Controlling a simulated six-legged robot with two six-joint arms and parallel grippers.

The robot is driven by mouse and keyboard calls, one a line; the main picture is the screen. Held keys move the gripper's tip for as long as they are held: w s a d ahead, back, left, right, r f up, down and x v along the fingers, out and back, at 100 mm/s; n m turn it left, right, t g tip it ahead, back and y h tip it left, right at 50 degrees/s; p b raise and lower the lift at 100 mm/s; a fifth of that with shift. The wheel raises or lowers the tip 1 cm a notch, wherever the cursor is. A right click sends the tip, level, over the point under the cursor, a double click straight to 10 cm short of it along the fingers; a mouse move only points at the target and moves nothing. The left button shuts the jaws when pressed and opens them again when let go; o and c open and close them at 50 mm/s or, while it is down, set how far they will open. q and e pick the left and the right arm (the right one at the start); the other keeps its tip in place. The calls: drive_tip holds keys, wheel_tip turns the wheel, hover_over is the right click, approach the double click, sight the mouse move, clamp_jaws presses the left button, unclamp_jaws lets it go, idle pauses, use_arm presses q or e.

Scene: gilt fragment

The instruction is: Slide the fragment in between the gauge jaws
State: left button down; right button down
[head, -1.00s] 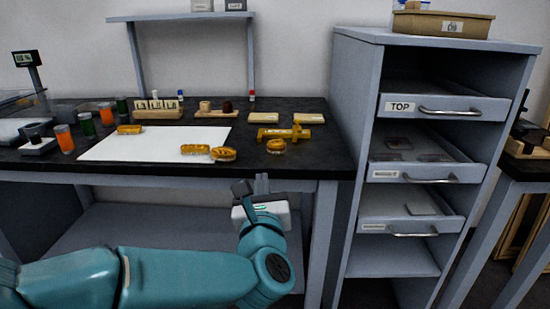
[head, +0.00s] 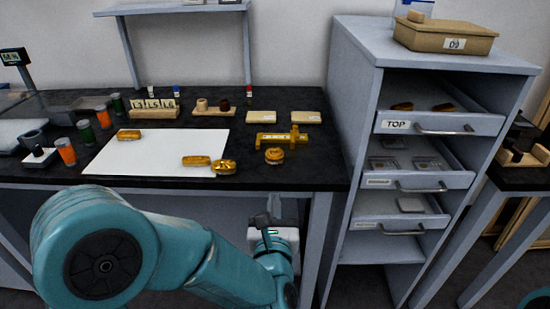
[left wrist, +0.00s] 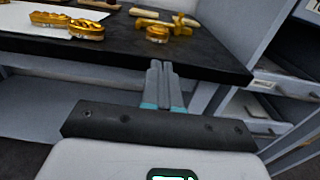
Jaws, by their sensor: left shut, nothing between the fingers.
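A gold gauge (head: 282,139) with jaws lies at the right of the black bench; it is partly in the left wrist view (left wrist: 165,20). A round gold piece (head: 274,156) lies just in front of it, apart from it, and shows in the left wrist view (left wrist: 157,34). Gold pieces lie on the white sheet: one at its back left (head: 129,135), one near its front (head: 196,161), and one at its front right edge (head: 223,167). I cannot tell which is the task's fragment. My left gripper (head: 262,219) is shut and empty, in front of the bench edge. My right gripper is out of view.
A drawer cabinet stands right of the bench, its top drawer (head: 440,124) pulled out with gold pieces inside. Two pale blocks (head: 261,117) lie behind the gauge. Orange and green cups (head: 66,151) stand at left. The white sheet (head: 150,165) is mostly bare.

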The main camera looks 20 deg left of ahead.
sight(275, 157)
use_arm(q)
drive_tip(key=p+x, duration=0.2)
drive_tip(key=x, duration=1.1)
drive_tip(key=shift+f, duration=0.1)
drive_tip(key=shift+w+a, duration=0.1)
drive_tip(key=b, duration=0.1)
drive_tip(key=w+b, duration=0.1)
drive_tip(key=shift+a+f+b, duration=0.15)
drive_tip(key=shift+f+b, duration=0.1)
drive_tip(key=shift+b, duration=0.05)
drive_tip(key=shift+w+b, duration=0.2)
drive_tip(key=shift+b, duration=0.15)
drive_tip(key=shift+a+r, duration=0.1)
drive_tip(key=shift+r, duration=0.5)
